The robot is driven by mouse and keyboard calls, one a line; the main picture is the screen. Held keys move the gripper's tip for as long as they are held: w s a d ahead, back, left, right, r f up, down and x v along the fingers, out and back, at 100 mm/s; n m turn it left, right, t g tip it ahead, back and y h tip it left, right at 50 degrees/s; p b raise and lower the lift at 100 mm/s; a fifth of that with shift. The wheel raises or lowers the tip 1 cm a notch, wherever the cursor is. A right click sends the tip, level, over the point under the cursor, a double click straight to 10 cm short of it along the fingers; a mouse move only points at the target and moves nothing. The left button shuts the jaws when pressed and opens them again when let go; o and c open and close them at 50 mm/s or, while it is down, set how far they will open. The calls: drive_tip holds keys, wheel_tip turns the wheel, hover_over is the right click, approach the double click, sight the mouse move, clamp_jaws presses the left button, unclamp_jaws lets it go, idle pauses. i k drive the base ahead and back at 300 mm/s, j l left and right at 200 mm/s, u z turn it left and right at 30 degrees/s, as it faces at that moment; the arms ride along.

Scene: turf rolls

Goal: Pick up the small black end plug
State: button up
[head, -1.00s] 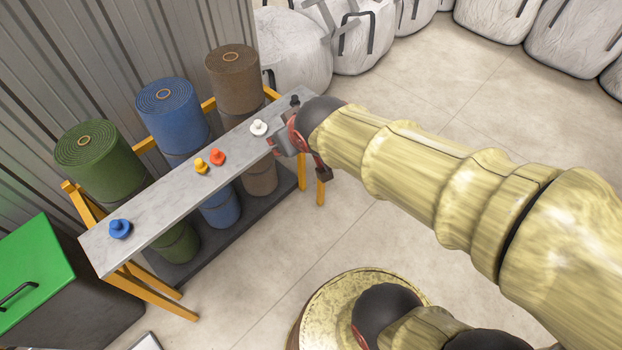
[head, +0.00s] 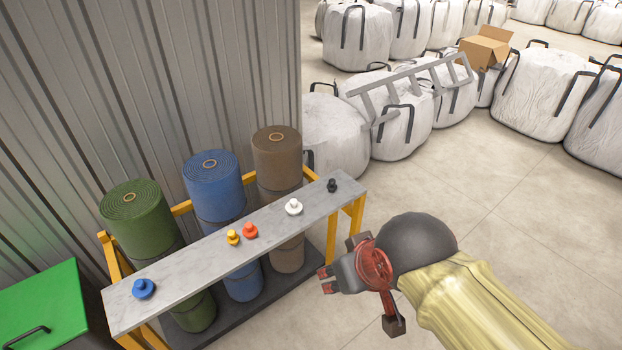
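The small black end plug (head: 332,185) stands on the far right end of the narrow grey shelf (head: 190,269). My gripper (head: 325,280) is in front of the shelf's right half, below and nearer than the black plug in the picture, and clear of it. Its two red-tipped fingers are apart, with nothing between them. No part of the black plug is hidden by my arm.
A white plug (head: 293,206), a red plug (head: 250,231), a yellow plug (head: 233,237) and a blue plug (head: 143,288) stand along the shelf. Green (head: 137,222), blue (head: 214,185) and brown turf rolls (head: 277,160) stand behind. Open floor lies right.

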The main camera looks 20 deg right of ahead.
sight(332, 187)
drive_tip(key=i+z, duration=0.15)
drive_tip(key=z, duration=0.25)
drive_tip(key=i+j+z, duration=0.1)
drive_tip(key=z, duration=0.3)
drive_tip(key=i+j+z, duration=0.15)
drive_tip(key=z, duration=0.25)
